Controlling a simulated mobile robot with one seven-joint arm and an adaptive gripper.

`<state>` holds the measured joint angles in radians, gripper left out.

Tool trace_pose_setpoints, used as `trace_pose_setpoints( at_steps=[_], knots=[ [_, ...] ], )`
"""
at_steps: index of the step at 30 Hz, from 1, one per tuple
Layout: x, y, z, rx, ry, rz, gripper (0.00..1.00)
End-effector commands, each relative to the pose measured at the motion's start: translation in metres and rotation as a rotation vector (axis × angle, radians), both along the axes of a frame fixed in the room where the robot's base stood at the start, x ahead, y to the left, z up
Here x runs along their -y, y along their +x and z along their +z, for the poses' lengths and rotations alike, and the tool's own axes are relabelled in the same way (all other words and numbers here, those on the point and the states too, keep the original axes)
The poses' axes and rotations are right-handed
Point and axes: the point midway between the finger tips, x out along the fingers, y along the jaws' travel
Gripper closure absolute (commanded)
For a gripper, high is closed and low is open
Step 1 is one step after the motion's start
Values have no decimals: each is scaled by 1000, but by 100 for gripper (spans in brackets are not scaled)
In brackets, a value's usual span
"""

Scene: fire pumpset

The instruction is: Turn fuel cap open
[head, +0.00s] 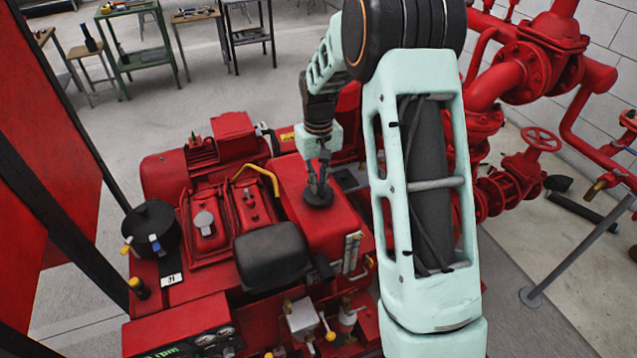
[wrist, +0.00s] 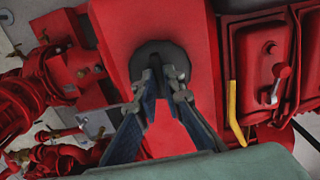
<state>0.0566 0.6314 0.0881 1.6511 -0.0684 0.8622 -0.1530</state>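The fuel cap (head: 318,197) is a dark round cap on top of the red tank (head: 335,225), in the middle of the head view. It also shows in the wrist view (wrist: 160,48), partly covered by my fingers. My gripper (head: 319,185) points down at the cap, with its fingertips at or just over it. In the wrist view my gripper (wrist: 162,78) has its two fingertips close together on either side of the cap's middle, with a narrow gap between them. I cannot tell whether they press on the cap.
A yellow bent pipe (head: 262,175) and red engine covers stand left of the tank. A black box-shaped part (head: 272,255) is in front. Large red pipes and valves (head: 520,70) rise at the right. A black pot-like part (head: 150,228) sits far left.

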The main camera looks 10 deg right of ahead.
Motion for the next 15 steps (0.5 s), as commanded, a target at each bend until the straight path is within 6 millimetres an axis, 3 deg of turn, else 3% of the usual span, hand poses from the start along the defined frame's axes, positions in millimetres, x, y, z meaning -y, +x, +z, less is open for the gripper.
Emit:
trace_pose_setpoints(
  at_steps=[5, 15],
  knots=[
    [0, 0, 0, 1, 0, 1, 74],
    [0, 1, 5, 3, 0, 0, 74]
  ],
)
